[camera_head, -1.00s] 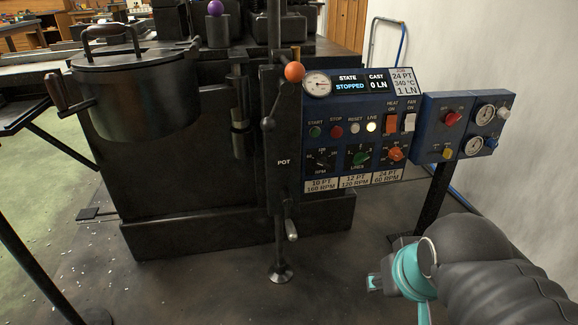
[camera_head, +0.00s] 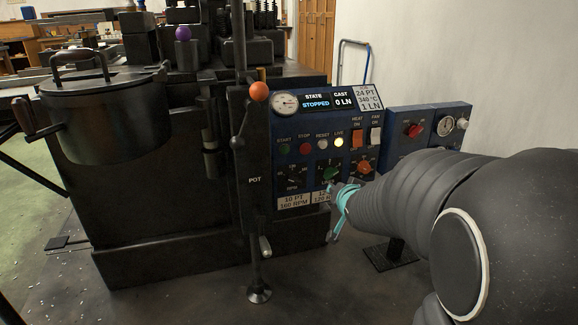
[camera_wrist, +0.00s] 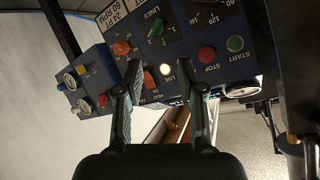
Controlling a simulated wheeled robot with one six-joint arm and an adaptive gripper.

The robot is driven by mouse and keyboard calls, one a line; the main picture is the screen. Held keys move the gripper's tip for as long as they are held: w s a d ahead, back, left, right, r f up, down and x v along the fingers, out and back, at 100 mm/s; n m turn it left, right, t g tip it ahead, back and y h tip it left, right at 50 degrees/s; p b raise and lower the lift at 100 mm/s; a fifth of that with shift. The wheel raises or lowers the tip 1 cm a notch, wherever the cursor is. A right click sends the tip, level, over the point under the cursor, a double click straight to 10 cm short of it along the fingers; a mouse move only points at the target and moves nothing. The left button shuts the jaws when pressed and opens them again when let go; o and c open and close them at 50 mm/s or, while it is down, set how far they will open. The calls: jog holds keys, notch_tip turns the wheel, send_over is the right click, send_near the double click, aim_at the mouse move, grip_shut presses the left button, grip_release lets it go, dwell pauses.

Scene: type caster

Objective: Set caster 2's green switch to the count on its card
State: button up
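Caster 2's control panel (camera_head: 309,113) is blue. The green switch (camera_head: 330,173), labelled LINES, sits low on it; it also shows at the top of the wrist view (camera_wrist: 156,27). Its exact setting is too small to read. The card (camera_head: 369,97) at the panel's upper right reads 24 PT, 340 °C, 1 LN. My gripper (camera_head: 335,209) is just below and right of the green switch, apart from it as far as I can tell. In the wrist view my gripper (camera_wrist: 165,76) has its fingers spread with nothing between them, and the panel appears upside down.
An orange knob (camera_head: 365,168) is just right of the green switch. Start, stop and reset buttons and a lit LIVE lamp (camera_head: 339,142) are above it. The display (camera_head: 316,102) reads STOPPED and 0 LN. An orange-balled lever (camera_head: 259,92) stands left; a second blue box (camera_head: 398,117) is right.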

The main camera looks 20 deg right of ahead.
jog(key=w+d+f+m+t+y, duration=0.1)
jog(key=w+d+f+m+t, duration=0.15)
jog(key=w+d+f, duration=0.3)
jog(key=m+t+y, duration=0.2)
jog(key=t, duration=0.1)
send_near(332, 176)
jog(key=w, duration=0.9)
grip_shut()
